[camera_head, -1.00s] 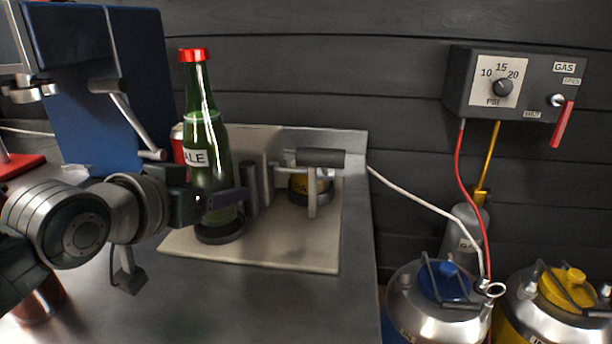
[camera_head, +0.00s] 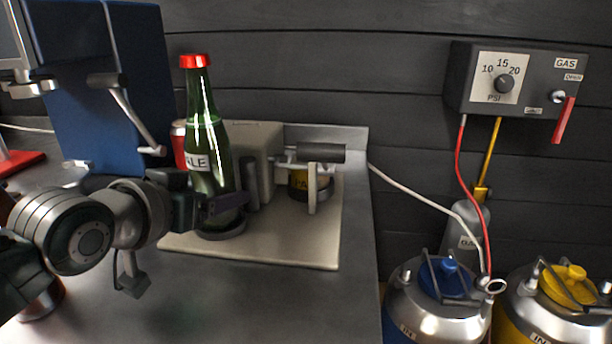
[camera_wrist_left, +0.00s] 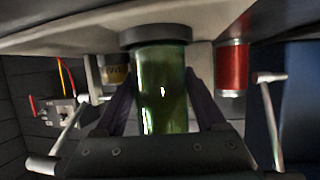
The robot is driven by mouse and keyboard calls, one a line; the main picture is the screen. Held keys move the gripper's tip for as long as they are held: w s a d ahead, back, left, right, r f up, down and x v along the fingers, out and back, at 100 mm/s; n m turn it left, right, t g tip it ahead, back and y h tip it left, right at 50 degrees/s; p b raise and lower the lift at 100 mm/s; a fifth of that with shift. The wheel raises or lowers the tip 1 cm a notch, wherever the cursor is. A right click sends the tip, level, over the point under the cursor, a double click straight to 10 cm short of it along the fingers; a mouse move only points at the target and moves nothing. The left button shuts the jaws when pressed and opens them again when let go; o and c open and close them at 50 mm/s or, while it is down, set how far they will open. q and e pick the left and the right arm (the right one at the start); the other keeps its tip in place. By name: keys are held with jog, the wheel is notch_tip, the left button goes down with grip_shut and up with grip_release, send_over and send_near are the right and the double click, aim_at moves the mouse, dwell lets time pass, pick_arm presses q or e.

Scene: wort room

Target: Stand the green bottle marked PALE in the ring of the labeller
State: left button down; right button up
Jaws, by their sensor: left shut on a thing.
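The green bottle (camera_head: 203,134) has a red cap and a white label, of which only the end, "LE", shows. Its base is at the dark ring (camera_head: 226,232) on the pale plate of the labeller (camera_head: 290,248). In the left wrist view, the picture is upside down and the bottle's base (camera_wrist_left: 162,85) meets the ring (camera_wrist_left: 157,36), seemingly inside it. My left gripper (camera_head: 222,206) is shut on the bottle's lower body, one finger on each side (camera_wrist_left: 158,105). My right gripper is out of view.
The labeller's roller (camera_head: 318,153) and a yellow label roll (camera_head: 299,180) stand right of the bottle. A red can (camera_head: 179,143) and a blue machine (camera_head: 90,85) with a lever are behind and left. Kegs (camera_head: 437,300) stand beyond the counter's right edge.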

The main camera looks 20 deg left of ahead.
pick_arm(q)
jog(key=shift+f, duration=0.25)
dwell(0.7)
jog(key=shift+c, duration=0.7)
grip_release()
jog(key=shift+w, duration=0.1)
jog(key=shift+o, duration=0.7)
jog(key=shift+f, duration=0.1)
